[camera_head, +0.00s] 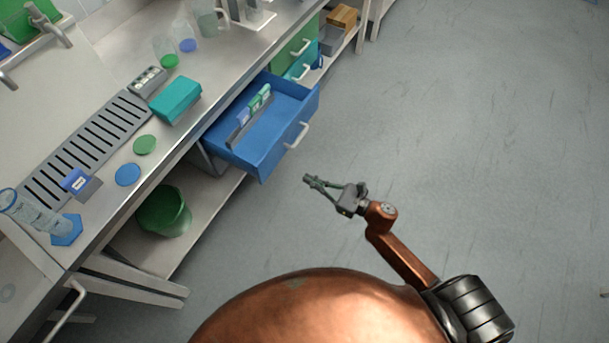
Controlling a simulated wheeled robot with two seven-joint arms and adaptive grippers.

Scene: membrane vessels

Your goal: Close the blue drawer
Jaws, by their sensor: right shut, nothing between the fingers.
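The blue drawer (262,158) stands pulled out from under the workbench, with its front facing the open floor. Its pale handle (297,135) is on that front. Inside the drawer, several blue and green cards stand in a grey holder (240,128). My right gripper (306,180) is shut and empty. In the picture it shows below the handle, over the floor, apart from the drawer. My left gripper is not in view.
The workbench (112,192) runs along the left, holding a teal box (175,100), glassware and a grey rack. A green bin (164,211) sits on the lower shelf. Green and teal drawers (296,48) are beyond the blue one. The floor (480,150) at right is clear.

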